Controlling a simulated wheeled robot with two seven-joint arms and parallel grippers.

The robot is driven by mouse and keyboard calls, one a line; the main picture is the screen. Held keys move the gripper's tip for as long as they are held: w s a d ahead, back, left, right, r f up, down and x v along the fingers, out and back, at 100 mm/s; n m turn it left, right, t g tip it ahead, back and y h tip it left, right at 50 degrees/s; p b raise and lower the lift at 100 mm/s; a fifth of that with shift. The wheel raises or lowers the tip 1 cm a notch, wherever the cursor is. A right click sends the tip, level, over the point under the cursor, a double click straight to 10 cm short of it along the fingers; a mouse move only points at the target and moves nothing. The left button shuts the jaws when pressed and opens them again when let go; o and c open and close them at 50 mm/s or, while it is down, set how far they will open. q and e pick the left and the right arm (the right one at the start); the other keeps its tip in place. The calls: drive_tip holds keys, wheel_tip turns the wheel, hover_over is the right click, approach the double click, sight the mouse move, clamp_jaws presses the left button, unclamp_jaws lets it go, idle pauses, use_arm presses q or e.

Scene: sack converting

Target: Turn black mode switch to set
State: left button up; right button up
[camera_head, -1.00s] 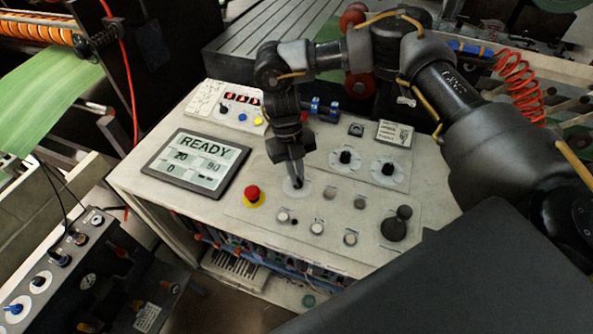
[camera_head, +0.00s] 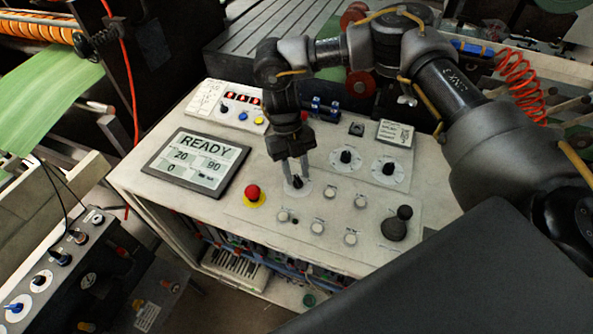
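My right gripper (camera_head: 296,176) points down over the cream control panel (camera_head: 270,204). Its two fingers are apart, with a gap between the tips. A small black switch (camera_head: 297,183) on a pale round plate lies just below and between the fingertips. I take it to be the mode switch; its label is too small to read, and I cannot tell which position it points to. Two other black knobs, one (camera_head: 345,157) and another (camera_head: 388,168), stand on white dials to the right. My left gripper is not in view.
A display (camera_head: 197,162) reads READY, 20, 90 and 0. A red mushroom button (camera_head: 252,192) on a yellow base is left of the gripper. Several small pale buttons and a large black knob (camera_head: 396,224) are in front and to the right. A second panel (camera_head: 60,258) is lower left.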

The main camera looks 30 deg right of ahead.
drive_tip(key=b+v, duration=0.1)
drive_tip(key=v, duration=0.9)
drive_tip(key=shift+r+b, duration=0.2)
drive_tip(key=shift+b, duration=0.2)
